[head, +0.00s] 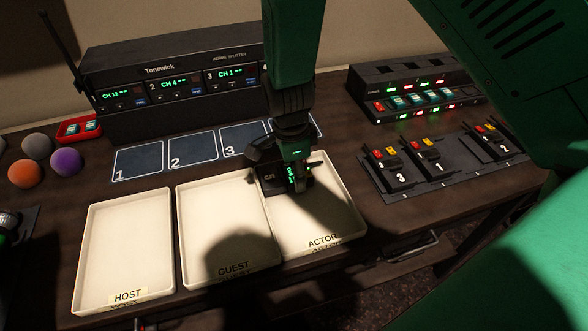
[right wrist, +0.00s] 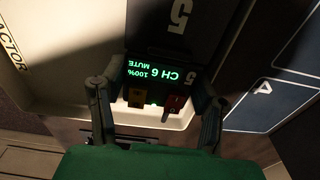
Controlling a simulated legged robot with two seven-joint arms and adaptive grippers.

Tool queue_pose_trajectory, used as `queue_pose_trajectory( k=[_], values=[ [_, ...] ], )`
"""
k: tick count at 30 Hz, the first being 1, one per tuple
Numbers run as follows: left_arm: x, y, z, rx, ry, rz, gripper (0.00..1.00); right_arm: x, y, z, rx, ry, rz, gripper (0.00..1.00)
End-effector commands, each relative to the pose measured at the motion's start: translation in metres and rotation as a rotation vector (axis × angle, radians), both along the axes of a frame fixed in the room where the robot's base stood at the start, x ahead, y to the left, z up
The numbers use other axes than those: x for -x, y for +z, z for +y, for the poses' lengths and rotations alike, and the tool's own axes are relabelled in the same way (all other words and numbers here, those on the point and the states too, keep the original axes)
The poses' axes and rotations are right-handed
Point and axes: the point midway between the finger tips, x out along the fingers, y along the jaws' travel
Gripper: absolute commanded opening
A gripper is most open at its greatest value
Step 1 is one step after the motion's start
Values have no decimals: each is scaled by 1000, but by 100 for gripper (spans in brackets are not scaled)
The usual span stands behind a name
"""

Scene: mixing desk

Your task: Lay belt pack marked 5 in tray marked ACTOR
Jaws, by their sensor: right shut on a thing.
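My right gripper (head: 286,178) is shut on the belt pack marked 5 (head: 269,181). The dark pack's 5 also shows in the right wrist view (right wrist: 180,14), with a green screen reading CH 6, 100% and MUTE, and a yellow and a red button between the fingers (right wrist: 160,98). The gripper and pack are over the back left part of the cream tray marked ACTOR (head: 340,216). That tray also shows in the right wrist view (right wrist: 62,62). I cannot tell whether the pack touches the tray. My left gripper is not in view.
Trays marked GUEST (head: 205,215) and HOST (head: 125,235) stand empty to the left. Numbered mats (head: 192,153) lie behind them, before a black receiver rack (head: 170,85). Packs 3, 1 and 2 sit on a dark holder (head: 440,178) at right, before a charger (head: 410,90).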

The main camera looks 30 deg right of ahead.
Motion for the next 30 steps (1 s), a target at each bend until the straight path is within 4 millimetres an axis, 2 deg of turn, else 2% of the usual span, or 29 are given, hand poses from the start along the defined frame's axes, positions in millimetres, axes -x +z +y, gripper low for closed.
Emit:
queue_pose_trajectory(
  k=[8, 9, 11, 17, 18, 19, 30],
  values=[
    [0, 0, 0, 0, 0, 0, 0, 0, 0, 0, 0, 0, -1, 12],
    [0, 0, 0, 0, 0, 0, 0, 0, 0, 0, 0, 0, -1, 62],
    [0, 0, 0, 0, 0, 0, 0, 0, 0, 0, 0, 0, -1, 80],
    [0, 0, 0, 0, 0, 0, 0, 0, 0, 0, 0, 1, -1, 80],
    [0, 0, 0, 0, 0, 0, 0, 0, 0, 0, 0, 1, 0, 94],
    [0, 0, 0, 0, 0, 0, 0, 0, 0, 0, 0, 1, 0, 97],
    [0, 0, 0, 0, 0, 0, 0, 0, 0, 0, 0, 1, 0, 97]
  ],
)
